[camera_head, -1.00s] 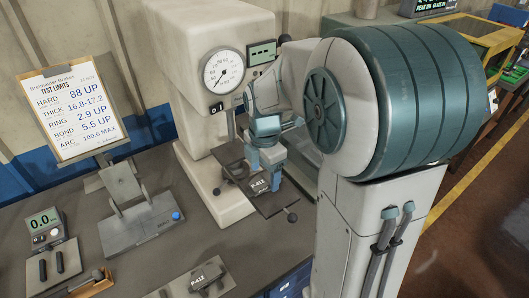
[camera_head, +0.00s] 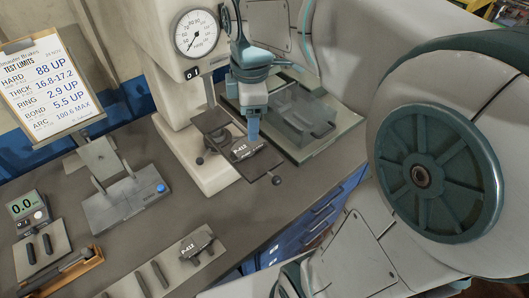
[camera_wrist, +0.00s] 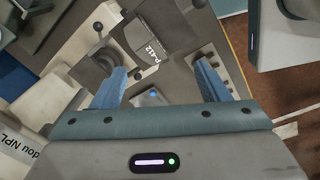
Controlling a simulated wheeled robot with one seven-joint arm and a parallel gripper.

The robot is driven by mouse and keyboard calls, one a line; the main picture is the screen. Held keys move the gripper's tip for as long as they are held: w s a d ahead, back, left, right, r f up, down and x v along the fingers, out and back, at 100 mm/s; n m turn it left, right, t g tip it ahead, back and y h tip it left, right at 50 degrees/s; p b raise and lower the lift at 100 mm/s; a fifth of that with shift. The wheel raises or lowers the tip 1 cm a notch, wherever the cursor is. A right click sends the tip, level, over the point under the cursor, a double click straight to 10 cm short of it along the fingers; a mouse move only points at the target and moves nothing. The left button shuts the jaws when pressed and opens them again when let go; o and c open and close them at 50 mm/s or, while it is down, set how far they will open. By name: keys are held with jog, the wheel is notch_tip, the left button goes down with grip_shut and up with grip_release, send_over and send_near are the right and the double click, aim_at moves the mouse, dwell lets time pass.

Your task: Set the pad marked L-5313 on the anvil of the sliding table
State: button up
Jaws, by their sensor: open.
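A dark pad marked P-412 (camera_head: 245,151) lies on the sliding table (camera_head: 213,122) under the dial tester. My gripper (camera_head: 253,132) points down just over this pad. In the wrist view the same pad (camera_wrist: 153,43) shows beyond and between the spread blue fingers of my gripper (camera_wrist: 162,80). The fingers are open; whether they touch the pad I cannot tell. I can read L-5313 on no pad. The anvil's surface is mostly hidden.
The white dial tester (camera_head: 165,85) stands behind the sliding table. A glass-lidded case (camera_head: 300,120) is close on the right. A hinged fixture with a blue knob (camera_head: 125,200), a display unit (camera_head: 35,220) and a wooden tray (camera_head: 72,272) stand left. Bench between is clear.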

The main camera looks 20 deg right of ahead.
jog(key=s+f+m+t, duration=0.2)
jog(key=s+f+m, duration=0.3)
jog(key=s+m, duration=0.5)
jog(key=shift+f+m, duration=0.15)
jog(key=shift+m, duration=2.55)
